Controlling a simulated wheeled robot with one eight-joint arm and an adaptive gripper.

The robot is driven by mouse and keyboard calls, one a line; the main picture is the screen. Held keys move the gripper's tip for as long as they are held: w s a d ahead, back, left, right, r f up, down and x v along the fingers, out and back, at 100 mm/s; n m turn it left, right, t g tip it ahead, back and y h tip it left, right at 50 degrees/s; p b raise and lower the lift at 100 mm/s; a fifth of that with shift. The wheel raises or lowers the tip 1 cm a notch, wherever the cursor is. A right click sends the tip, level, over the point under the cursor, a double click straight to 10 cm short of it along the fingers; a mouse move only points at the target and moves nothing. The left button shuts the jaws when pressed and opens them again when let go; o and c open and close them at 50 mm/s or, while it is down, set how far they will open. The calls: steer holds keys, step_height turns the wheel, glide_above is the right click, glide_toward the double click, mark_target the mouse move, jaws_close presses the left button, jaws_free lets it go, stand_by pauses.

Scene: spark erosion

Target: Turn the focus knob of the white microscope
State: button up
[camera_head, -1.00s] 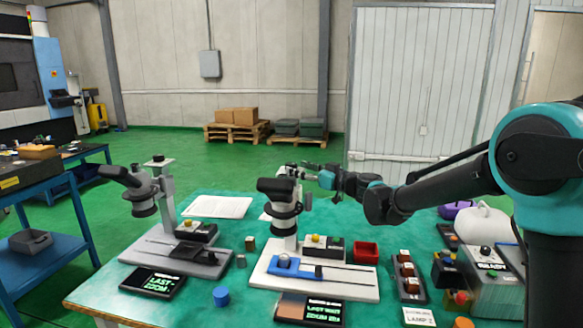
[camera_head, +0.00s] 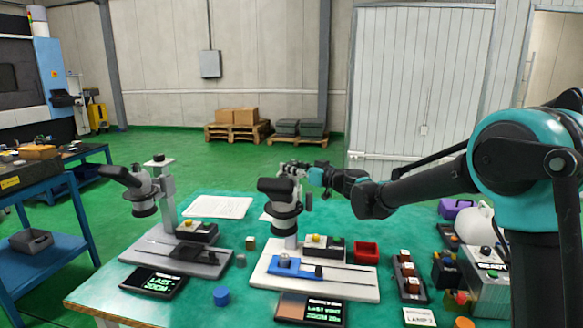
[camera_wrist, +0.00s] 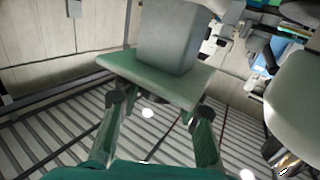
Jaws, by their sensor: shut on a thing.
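The white microscope (camera_head: 283,222) stands in the middle of the green-topped table, with a dark eyepiece head and a pale base. My gripper (camera_head: 290,168) reaches in from the right, at the top of its column behind the head. In the wrist view, the grey column (camera_wrist: 172,38) meets a flat greenish plate (camera_wrist: 155,76). The fingers of my gripper (camera_wrist: 160,100) stand on either side at the plate's near edge. They are shut on what appears to be the focus knob, which is mostly hidden between the fingers and the plate.
A grey microscope (camera_head: 144,195) stands to the left. A red bin (camera_head: 366,252) and a rack of blocks (camera_head: 407,278) are to the right. A blue cylinder (camera_head: 221,296) and a display (camera_head: 310,310) are in front.

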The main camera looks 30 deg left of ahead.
steer(key=shift+c, duration=0.9)
steer(key=shift+n+g, duration=0.3)
steer(key=shift+g, duration=0.1)
steer(key=n+g, duration=0.2)
steer(key=g, duration=0.2)
steer(key=shift+w+n, duration=0.15)
steer(key=shift+n, duration=0.25)
steer(key=n+g, duration=0.2)
steer(key=g, duration=0.2)
steer(key=shift+n+g, duration=0.4)
steer(key=n+g+h, duration=0.2)
steer(key=g, duration=0.1)
steer(key=n+g+h, duration=0.1)
steer(key=n+g, duration=0.1)
steer(key=g, duration=0.1)
steer(key=shift+h, duration=0.4)
steer(key=shift+n+g+h, duration=1.7)
steer(key=shift+n+h, duration=0.1)
steer(key=shift+h, duration=0.1)
steer(key=shift+n+h, duration=0.3)
steer(key=shift+h, duration=0.1)
